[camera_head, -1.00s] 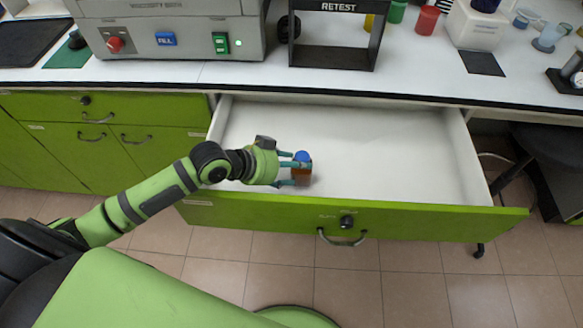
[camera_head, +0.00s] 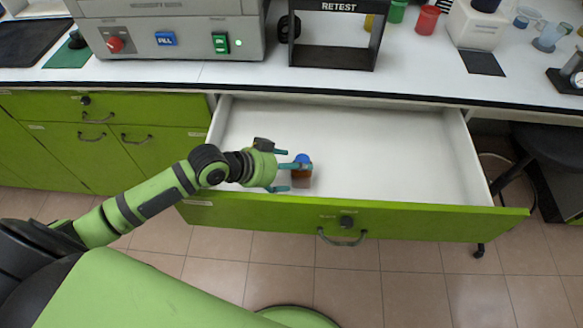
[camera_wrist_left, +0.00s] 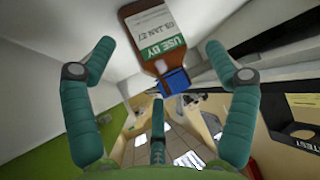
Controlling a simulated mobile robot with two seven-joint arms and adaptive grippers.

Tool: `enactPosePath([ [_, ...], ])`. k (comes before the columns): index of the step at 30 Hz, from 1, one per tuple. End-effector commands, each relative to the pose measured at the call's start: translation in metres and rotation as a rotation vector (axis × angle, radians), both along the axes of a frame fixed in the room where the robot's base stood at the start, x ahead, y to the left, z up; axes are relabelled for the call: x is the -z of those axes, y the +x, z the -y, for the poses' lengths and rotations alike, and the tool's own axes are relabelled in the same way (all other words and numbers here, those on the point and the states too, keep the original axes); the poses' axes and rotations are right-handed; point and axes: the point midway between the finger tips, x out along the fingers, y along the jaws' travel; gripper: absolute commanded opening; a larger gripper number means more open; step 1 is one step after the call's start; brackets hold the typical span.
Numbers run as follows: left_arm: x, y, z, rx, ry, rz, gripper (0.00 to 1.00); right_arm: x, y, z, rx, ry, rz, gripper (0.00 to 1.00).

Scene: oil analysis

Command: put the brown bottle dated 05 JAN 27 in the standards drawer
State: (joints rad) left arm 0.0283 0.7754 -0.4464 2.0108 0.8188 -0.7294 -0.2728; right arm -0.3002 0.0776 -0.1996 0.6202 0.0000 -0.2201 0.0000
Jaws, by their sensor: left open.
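The brown bottle (camera_head: 302,178) with a blue cap stands inside the open green-fronted drawer (camera_head: 400,150), near its front left corner. In the left wrist view the bottle (camera_wrist_left: 147,20) shows a white and green label reading "USE BY 05 JAN 27", with its blue cap (camera_wrist_left: 174,82) towards the gripper's middle. My left gripper (camera_head: 293,177) is open at the bottle's left side, its fingers spread around it. In the left wrist view the teal fingers (camera_wrist_left: 160,75) stand apart from the bottle. My right gripper is not in view.
The rest of the drawer floor is empty. Above it, the white counter (camera_head: 250,75) holds a grey machine (camera_head: 165,30), a black RETEST frame (camera_head: 338,62) and several small containers. A dark stool (camera_head: 550,150) stands at the right.

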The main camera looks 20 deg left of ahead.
Motion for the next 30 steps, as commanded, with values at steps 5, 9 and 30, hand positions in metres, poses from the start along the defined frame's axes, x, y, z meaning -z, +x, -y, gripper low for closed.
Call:
enactPosePath([
  [5, -0.018, -0.019, -0.017, 0.002, 0.006, -0.001, 0.86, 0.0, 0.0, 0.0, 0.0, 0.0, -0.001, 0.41],
  [9, -0.031, -0.032, -0.028, 0.002, 0.006, -0.003, 0.86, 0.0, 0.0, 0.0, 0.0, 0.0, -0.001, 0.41],
  [30, -0.042, -0.04, -0.035, 0.001, 0.0, -0.001, 0.86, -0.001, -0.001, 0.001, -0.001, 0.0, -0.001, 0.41],
])
